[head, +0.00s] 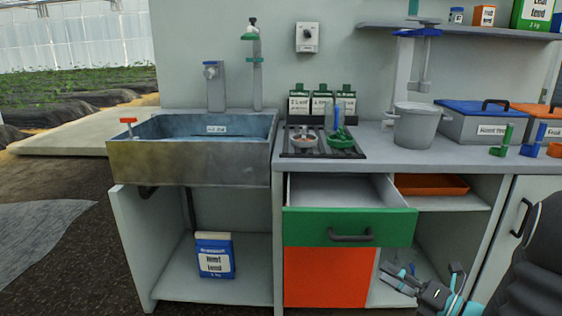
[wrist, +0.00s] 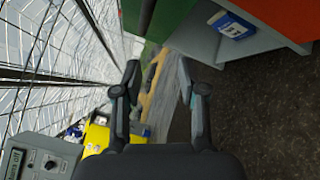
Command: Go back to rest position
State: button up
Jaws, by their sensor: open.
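My gripper (head: 400,278) is at the lower right of the head view, in front of the lower cabinet and to the right of the orange front panel. In the wrist view my gripper (wrist: 158,72) has its two fingers spread apart, with nothing between them. The green-fronted drawer (head: 349,227) is pulled out, and the visible part of its inside looks empty. My gripper is below and to the right of its handle, apart from it.
The sink (head: 190,160) is left of the worktop. A grey pot (head: 413,126) and lidded boxes stand to the right. A feed carton (head: 215,256) sits under the sink. The floor at left is open.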

jog(key=s+a+f+n+g+h, duration=0.35)
jog(key=s+n+g, duration=0.4)
jog(key=n, duration=0.75)
jog(key=s+a+f+n+g+h, duration=0.35)
jog(key=s+n+g, duration=0.4)
jog(key=n, duration=0.65)
jog(key=s+a+r+n+t+h, duration=0.2)
jog(key=r+n+t, duration=0.1)
jog(key=r+n, duration=0.2)
jog(key=s+a+r+n+t+h, duration=0.2)
jog(key=r+n+t+h, duration=0.1)
jog(key=r+n, duration=0.3)
jog(key=shift+a+r+n+t+h, duration=0.35)
jog(key=shift+r+t, duration=0.15)
jog(key=shift+r, duration=0.15)
